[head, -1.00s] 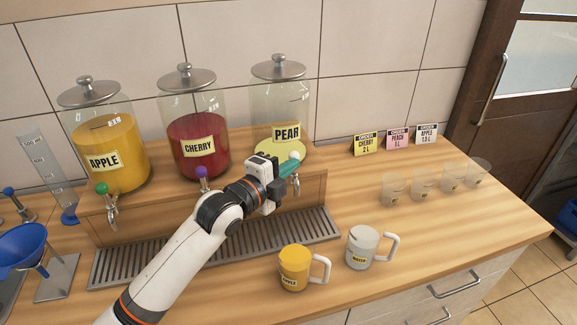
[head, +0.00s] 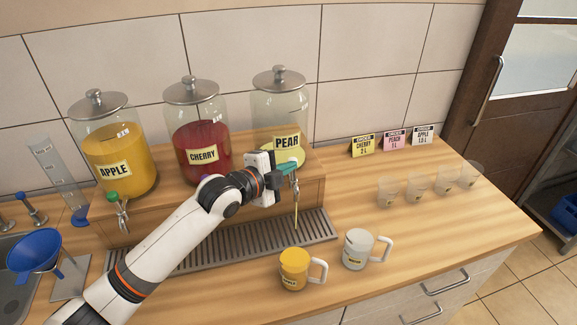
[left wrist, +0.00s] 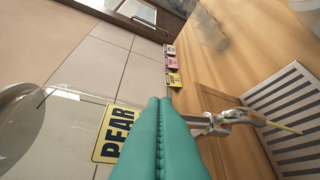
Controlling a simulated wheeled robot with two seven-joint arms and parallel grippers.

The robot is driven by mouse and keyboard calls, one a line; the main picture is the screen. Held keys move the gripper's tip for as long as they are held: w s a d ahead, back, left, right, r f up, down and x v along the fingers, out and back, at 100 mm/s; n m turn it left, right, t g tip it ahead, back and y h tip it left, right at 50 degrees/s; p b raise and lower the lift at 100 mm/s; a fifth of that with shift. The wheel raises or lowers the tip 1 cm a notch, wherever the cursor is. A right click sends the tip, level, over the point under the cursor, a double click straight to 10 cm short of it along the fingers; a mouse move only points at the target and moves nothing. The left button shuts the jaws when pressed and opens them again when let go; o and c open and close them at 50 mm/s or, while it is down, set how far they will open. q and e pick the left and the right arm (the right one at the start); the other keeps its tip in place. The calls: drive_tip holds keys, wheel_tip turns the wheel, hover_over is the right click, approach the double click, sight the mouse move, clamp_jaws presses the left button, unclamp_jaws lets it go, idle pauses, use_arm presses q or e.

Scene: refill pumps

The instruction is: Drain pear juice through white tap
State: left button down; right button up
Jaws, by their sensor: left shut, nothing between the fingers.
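The pear jar (head: 281,108) stands at the right end of the wooden stand, with a little pale yellow-green juice low in it. Its tap (head: 294,187) is on the stand's front; its white knob is hidden by my fingers in the head view. A thin yellow stream (head: 296,214) runs from the tap down to the drip grate (head: 314,228). My left gripper (head: 289,169) is shut and empty, its teal fingertips at the top of the tap. In the left wrist view the shut fingers (left wrist: 160,138) lie beside the tap (left wrist: 214,123), and the PEAR label (left wrist: 116,133) shows at left.
Apple (head: 118,150) and cherry (head: 203,140) jars stand to the left. A yellow apple mug (head: 294,269) and a white water mug (head: 357,250) stand in front of the grate. Several clear cups (head: 417,184) and order cards (head: 394,140) are at right. A blue funnel (head: 35,250) is at left.

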use_arm(q)
drive_tip(key=shift+w+a+r, duration=0.1)
drive_tip(key=shift+w+a, duration=0.1)
drive_tip(key=shift+w, duration=0.35)
drive_tip(key=shift+r, duration=0.1)
idle(4.2)
